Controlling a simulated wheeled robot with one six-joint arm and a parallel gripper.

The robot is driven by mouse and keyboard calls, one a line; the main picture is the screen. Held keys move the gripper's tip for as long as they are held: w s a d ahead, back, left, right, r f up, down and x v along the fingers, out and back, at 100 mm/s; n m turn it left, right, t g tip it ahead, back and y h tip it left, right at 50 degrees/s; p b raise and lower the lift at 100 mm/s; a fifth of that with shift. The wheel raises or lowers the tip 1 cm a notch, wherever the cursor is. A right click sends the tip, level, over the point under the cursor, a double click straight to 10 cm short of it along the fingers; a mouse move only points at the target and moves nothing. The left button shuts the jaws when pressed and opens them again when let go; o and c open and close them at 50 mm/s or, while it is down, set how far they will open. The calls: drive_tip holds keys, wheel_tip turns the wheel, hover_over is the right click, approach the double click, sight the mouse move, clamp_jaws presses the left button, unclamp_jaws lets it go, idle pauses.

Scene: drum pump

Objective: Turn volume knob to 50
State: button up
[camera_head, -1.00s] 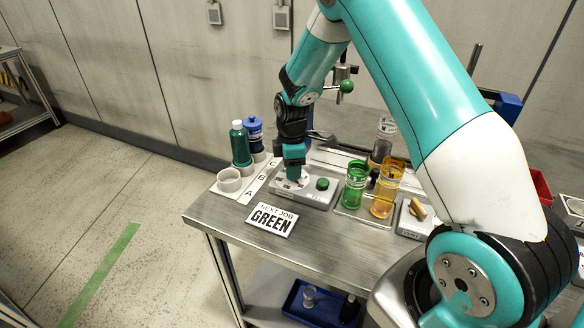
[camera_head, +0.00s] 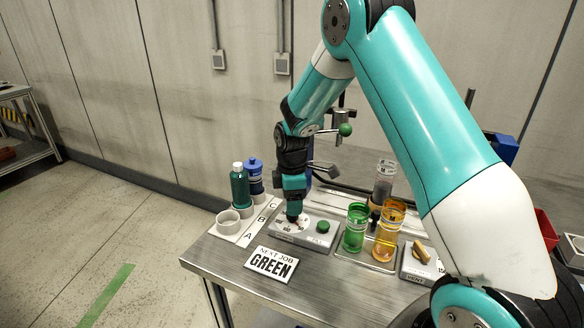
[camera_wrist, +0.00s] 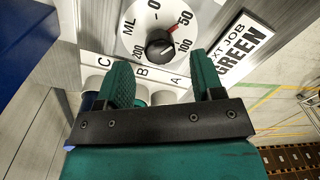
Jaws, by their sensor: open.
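The black volume knob (camera_wrist: 160,45) sits on a round white dial (camera_wrist: 134,40) in the wrist view. Its red pointer is directed up and right, at about the 50 mark. The dial stands on a grey pump box (camera_head: 312,238) in the head view, where my gripper partly hides it. My gripper (camera_wrist: 160,59) is open, with its two green fingers apart on either side of the knob's line. The knob shows clear between the fingertips, and no finger is seen touching it. In the head view my gripper (camera_head: 294,216) is just above the dial.
A green button (camera_head: 323,227) is right of the dial. Green (camera_head: 355,232) and amber (camera_head: 388,235) glass vessels stand farther right. A "NEXT JOB GREEN" sign (camera_head: 271,264) lies in front. Bottles and a white cup (camera_head: 228,222) are at left.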

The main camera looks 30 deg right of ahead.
wheel_tip(320, 180, up, 14)
drive_tip(key=b, duration=0.1)
drive_tip(key=shift+w, duration=0.2)
drive_tip(key=shift+d, duration=0.1)
drive_tip(key=s+a+r+m+y, duration=0.2)
drive_tip(key=s+a, duration=0.7)
drive_tip(key=s, duration=0.5)
drive_tip(key=s+a+r+m+y, duration=0.2)
drive_tip(key=s+a+m, duration=0.2)
drive_tip(key=s+a, duration=0.6)
drive_tip(key=s, duration=0.5)
